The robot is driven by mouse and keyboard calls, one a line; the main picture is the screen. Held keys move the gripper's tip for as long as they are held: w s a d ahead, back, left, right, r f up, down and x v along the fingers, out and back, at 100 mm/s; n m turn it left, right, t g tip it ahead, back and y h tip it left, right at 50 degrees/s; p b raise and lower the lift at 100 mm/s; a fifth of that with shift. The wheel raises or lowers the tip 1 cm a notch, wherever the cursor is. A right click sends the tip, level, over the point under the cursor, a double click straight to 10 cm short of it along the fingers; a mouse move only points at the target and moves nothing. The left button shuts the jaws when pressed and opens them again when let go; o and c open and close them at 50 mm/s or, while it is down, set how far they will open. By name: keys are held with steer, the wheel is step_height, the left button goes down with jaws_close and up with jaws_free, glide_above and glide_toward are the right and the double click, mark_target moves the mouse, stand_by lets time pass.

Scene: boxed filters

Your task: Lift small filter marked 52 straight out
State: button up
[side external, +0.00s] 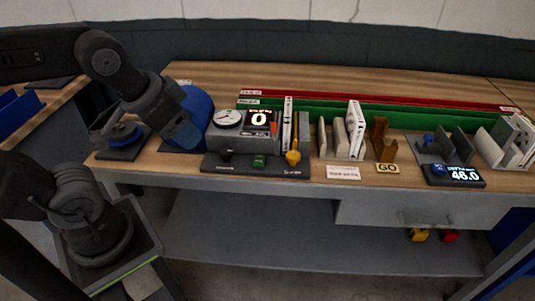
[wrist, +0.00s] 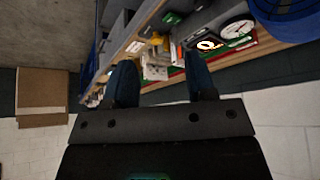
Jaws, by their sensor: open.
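Several thin boxed filters stand upright on the bench in the side view. One tall white one (side external: 287,122) stands beside the dial unit, a white pair (side external: 355,125) stands in the middle holder, and more pale ones (side external: 515,140) lean in the rack at the right. Their markings are too small to read, so I cannot tell which is marked 52. My gripper (side external: 183,132) is at the left end of the bench, left of all the filters. In the wrist view my gripper (wrist: 162,82) has its two dark blue fingers apart with nothing held between them.
A grey unit with a dial (side external: 228,118) and a display reading 0 (side external: 261,120) stands near my gripper. A blue rounded object (side external: 198,105) is right beside it. Brown blocks (side external: 382,138), a GO sign (side external: 387,168) and a display reading 46.0 (side external: 455,175) stand rightward.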

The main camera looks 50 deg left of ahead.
stand_by(0.3)
steer(key=w+r+n+g+y, duration=0.1)
steer(key=w+r+n, duration=0.3)
steer(key=w, duration=0.8)
steer(key=n+g+y, duration=0.1)
steer(key=n+y, duration=0.1)
steer(key=n, duration=0.3)
glide_toward(288, 109)
steer(key=x, duration=0.6)
steer(key=shift+f, duration=0.2)
steer(key=shift+x, duration=2.65)
steer(key=shift+w+a+f, duration=0.1)
steer(key=shift+a+f, duration=0.05)
jaws_close()
